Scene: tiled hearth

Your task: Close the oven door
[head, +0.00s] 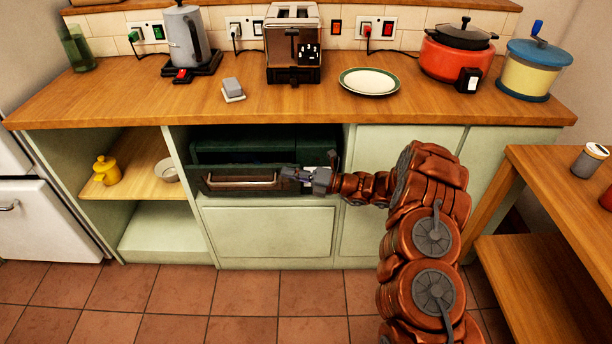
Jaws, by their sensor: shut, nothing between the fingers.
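The dark green oven (265,147) sits in a niche of the pale green cabinet, under the wooden counter. Its door (215,172) has a long metallic handle (240,181) and stands lower and further forward than the oven body, with a dark gap above it. It looks partly open; the exact angle is hard to tell. My gripper (290,173) is shut and empty at the right end of the door, close to the handle's right end. I cannot tell whether it touches the door. My gripper and wrist cover the door's right corner.
The counter (200,106) above carries a kettle (186,40), a toaster (293,45), a plate (369,81) and a red cooker (455,60). Open shelves at left hold a yellow pot (106,171) and a bowl (167,170). A wooden table (570,190) stands at right. The tiled floor in front is clear.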

